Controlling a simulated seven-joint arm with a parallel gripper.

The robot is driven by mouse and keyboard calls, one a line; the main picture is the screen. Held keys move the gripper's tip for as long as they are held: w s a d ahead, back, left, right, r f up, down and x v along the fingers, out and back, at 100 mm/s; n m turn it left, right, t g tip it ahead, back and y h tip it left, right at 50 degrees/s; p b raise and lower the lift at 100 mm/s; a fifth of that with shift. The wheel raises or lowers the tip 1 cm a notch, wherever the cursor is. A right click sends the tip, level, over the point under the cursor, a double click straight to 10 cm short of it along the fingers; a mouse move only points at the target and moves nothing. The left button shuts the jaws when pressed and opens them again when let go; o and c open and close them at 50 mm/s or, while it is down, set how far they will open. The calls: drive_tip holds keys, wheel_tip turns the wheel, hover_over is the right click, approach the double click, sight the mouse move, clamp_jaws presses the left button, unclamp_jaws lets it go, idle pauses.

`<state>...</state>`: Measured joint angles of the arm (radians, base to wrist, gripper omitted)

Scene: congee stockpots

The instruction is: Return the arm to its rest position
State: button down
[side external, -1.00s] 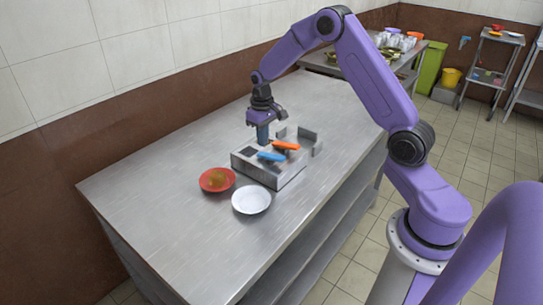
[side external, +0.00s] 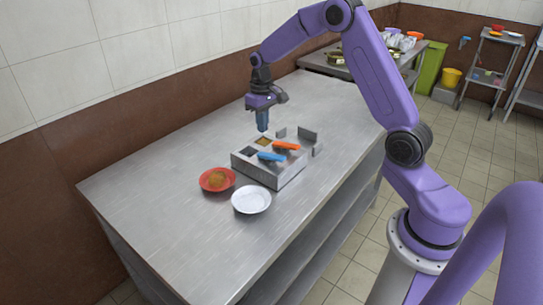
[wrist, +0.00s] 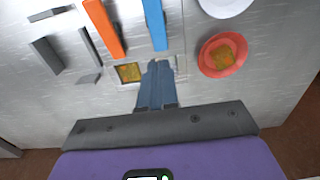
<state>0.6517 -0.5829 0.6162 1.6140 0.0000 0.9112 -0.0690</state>
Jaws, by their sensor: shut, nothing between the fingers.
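My gripper (side external: 262,127) is shut and empty, hanging fingers down above the back of the metal box (side external: 283,180) on the steel table. In the wrist view its blue-grey fingers (wrist: 157,70) are together. The box has openings in its top; one holds something yellow-brown (side external: 263,141), which also shows in the wrist view (wrist: 129,73). An orange-handled item (side external: 286,145) and a blue-handled item (side external: 271,156) lie across the box top.
A red bowl (side external: 217,180) with brown contents and a white bowl (side external: 251,200) stand left and in front of the box. Upright grey metal plates (side external: 308,136) stand behind it. The left of the table (side external: 150,190) is clear. A tiled wall runs along the back.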

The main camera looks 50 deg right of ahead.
drive_tip(key=s+a+r+n, duration=0.3)
drive_tip(key=s+a, duration=0.5)
drive_tip(key=s+a+r+n, duration=0.3)
drive_tip(key=s+a+r, duration=0.1)
drive_tip(key=s+a, duration=0.45)
drive_tip(key=s+n, duration=0.6)
drive_tip(key=s, duration=1.3)
drive_tip(key=shift+s+n, duration=0.3)
